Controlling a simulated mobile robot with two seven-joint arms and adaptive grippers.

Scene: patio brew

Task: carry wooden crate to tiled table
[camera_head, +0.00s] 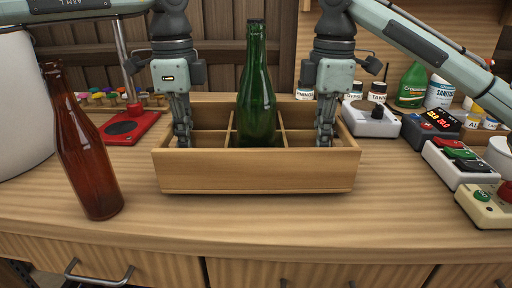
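The wooden crate (256,171) sits on the wooden counter, with dividers splitting it into compartments. A green bottle (257,95) stands upright in it near the middle. My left gripper (183,138) points down at the crate's left end, and my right gripper (325,138) points down at its right end. Both sets of fingertips reach below the rim level, behind the front wall. Whether they pinch the end walls cannot be made out. No tiled table shows in this view.
A brown bottle (87,150) stands on the counter (300,222) left of the crate, by a large white vessel (20,105). A red stand base (131,127) is behind. Right are a small scale-like device (371,120), switch boxes (460,160) and several labelled containers.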

